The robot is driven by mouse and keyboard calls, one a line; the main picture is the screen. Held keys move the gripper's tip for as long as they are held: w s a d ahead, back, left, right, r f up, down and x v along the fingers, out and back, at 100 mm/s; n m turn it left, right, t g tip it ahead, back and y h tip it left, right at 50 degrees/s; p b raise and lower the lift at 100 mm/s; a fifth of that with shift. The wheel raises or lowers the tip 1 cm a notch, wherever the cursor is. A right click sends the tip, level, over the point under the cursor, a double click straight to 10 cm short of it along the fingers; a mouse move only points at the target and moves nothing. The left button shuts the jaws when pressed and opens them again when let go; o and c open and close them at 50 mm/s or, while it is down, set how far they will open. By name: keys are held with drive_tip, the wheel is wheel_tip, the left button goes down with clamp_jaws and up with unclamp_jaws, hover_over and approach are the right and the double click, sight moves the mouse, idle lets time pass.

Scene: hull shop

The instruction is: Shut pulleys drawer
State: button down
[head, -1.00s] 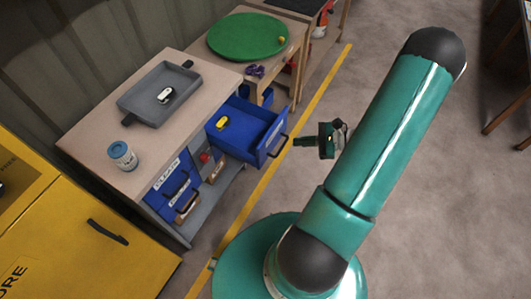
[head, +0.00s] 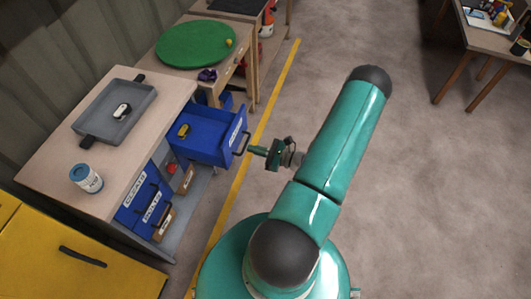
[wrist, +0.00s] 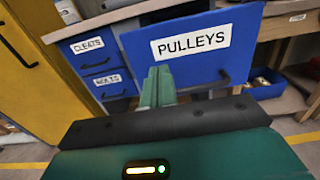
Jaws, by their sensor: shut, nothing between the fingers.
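The blue pulleys drawer (head: 212,135) stands pulled out from the workbench in the head view, with a yellow-and-black item (head: 184,131) inside. Its front, labelled PULLEYS, fills the upper middle of the wrist view (wrist: 235,62). A dark handle (head: 243,143) sticks out from that front. My gripper (head: 262,151) is shut and empty, just outside the drawer front by the handle. In the wrist view its closed fingers (wrist: 158,85) point at the drawer front below the label's left end. I cannot tell whether the fingertips touch it.
The workbench (head: 50,155) carries a grey tray (head: 92,128) and a blue-lidded jar (head: 86,178). Shut CLEATS (head: 132,192) and BOLTS (head: 152,208) drawers lie nearer. A yellow cabinet (head: 60,262) stands at lower left.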

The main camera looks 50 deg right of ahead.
sight(230, 143)
drive_tip(key=x, duration=0.6)
drive_tip(key=shift+w+a, duration=0.1)
drive_tip(key=shift+a, duration=0.1)
drive_tip(key=shift+w, duration=0.15)
drive_tip(key=x, duration=2.4)
drive_tip(key=shift+a+r, duration=0.2)
drive_tip(key=shift+a, duration=0.05)
drive_tip(key=shift+w, duration=0.2)
